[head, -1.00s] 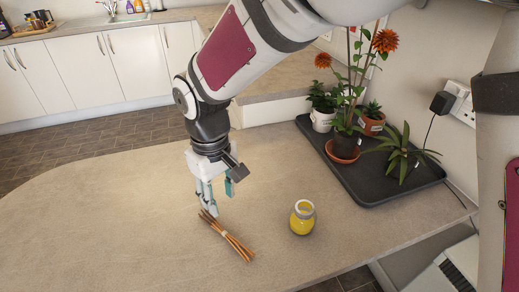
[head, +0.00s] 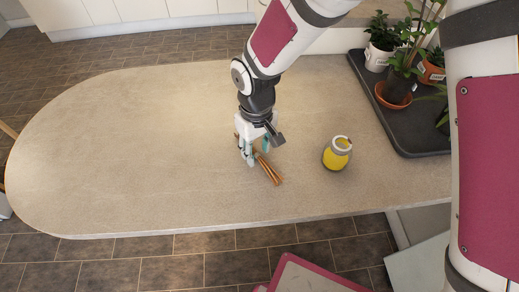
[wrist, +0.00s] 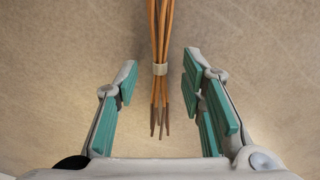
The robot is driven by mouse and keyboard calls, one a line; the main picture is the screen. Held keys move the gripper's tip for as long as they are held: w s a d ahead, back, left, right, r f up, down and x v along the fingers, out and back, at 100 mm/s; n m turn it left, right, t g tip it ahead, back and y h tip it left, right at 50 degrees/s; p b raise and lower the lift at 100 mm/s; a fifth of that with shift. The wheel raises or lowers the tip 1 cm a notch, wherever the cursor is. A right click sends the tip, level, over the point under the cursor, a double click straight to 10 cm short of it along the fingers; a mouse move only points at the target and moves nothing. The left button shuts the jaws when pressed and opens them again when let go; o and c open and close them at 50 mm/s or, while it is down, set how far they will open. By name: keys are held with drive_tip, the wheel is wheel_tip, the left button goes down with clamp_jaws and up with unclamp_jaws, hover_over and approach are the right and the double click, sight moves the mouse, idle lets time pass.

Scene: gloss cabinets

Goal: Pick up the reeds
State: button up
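The reeds (head: 268,168) are a thin bundle of orange-brown sticks lying on the beige counter. In the wrist view the reeds (wrist: 160,40) run from the top edge to the middle, tied with a pale band (wrist: 160,69). My gripper (head: 256,154) is low over the far end of the bundle in the head view and partly hides it. In the wrist view my gripper (wrist: 160,92) is open, with green-padded fingers on both sides of the reeds' near ends. Neither finger visibly touches them.
A dark tray (head: 408,135) with potted plants is at the back right. The left part of the counter is clear.

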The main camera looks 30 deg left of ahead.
drive_tip(key=shift+f, duration=0.5)
clamp_jaws()
